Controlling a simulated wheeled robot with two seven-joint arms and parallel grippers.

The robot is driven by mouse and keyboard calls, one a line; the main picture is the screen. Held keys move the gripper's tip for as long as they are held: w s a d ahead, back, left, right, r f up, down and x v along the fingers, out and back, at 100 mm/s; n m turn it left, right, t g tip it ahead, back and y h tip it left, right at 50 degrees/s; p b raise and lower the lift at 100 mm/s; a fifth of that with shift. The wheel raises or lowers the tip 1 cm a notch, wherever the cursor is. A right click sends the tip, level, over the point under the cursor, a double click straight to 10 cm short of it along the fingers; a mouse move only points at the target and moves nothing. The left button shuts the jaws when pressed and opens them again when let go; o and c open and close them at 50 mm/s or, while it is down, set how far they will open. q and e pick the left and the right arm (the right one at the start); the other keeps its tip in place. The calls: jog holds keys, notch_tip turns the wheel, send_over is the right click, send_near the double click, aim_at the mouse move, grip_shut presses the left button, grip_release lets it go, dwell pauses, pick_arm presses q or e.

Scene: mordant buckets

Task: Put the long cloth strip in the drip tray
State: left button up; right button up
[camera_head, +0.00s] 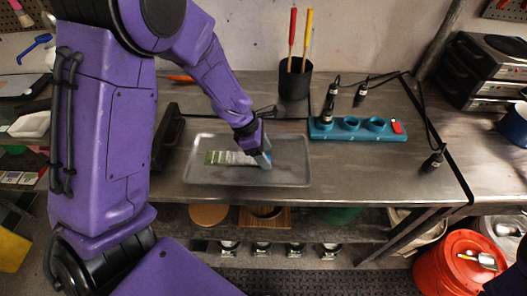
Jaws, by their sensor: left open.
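The drip tray (245,179) is a shallow grey metal tray lying flat on the workbench. The long cloth strip (225,158), green at its left end and pale toward the right, lies in the tray, well inside the rim. My left gripper (264,162) reaches down over the tray at the strip's right end. Its jaws are open. The gripper hides that end of the strip, and I cannot tell whether it touches the cloth. My right gripper is not in view.
A black cup (295,82) with red and yellow handled tools stands behind the tray. A teal power strip (352,129) with cables lies to the right. A dark object (168,138) stands close to the tray's left side. An orange bucket (452,268) stands below right.

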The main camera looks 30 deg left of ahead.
aim_at(248, 158)
pick_arm(q)
jog(key=p+v, duration=0.1)
jog(key=v, duration=1.1)
jog(key=shift+p, duration=0.4)
